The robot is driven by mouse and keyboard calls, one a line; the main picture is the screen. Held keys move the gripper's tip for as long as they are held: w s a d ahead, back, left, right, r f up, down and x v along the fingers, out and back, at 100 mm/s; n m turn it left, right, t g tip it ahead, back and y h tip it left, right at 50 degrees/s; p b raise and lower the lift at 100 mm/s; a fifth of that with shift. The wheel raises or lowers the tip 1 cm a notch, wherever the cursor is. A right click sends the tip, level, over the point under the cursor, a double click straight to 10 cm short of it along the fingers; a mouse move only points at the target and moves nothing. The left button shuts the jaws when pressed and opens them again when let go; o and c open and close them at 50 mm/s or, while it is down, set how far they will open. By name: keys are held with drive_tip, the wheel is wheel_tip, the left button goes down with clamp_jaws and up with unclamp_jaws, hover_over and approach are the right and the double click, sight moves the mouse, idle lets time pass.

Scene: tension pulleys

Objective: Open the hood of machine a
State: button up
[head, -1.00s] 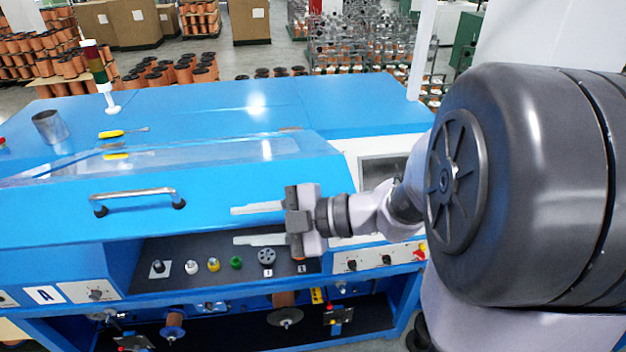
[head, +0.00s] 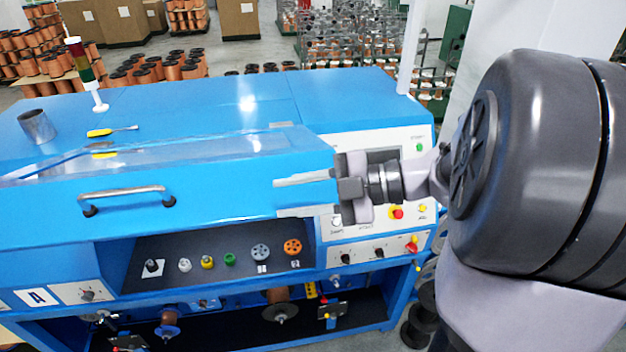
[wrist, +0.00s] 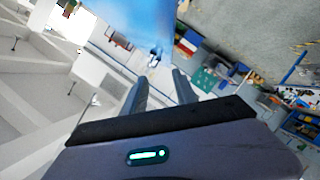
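A metal bar handle (head: 125,192) with black ends is on the hood's front, left of my gripper. My gripper (head: 280,195) is in front of the hood's right end, fingers pointing left, with a gap between them and nothing held. In the wrist view the two fingers (wrist: 160,90) are apart, with blurred blue beyond them. Whether the fingers touch the hood cannot be told.
Below the hood is a dark recess with several knobs and small pulleys (head: 261,252). A metal cup (head: 36,126) and a yellow-handled screwdriver (head: 110,132) lie on top. A signal lamp (head: 82,65) stands at the back left. A red stop button (head: 397,212) is on the right panel.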

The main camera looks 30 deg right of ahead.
drive_tip(key=shift+s+d+r, duration=0.25)
drive_tip(key=shift+d+r, duration=0.05)
drive_tip(key=shift+d, duration=0.4)
drive_tip(key=shift+s+d+r, duration=0.2)
drive_tip(key=shift+d+r, duration=0.05)
drive_tip(key=shift+d, duration=0.4)
drive_tip(key=shift+s+d+r, duration=0.25)
drive_tip(key=shift+d+r, duration=0.05)
drive_tip(key=shift+d, duration=0.4)
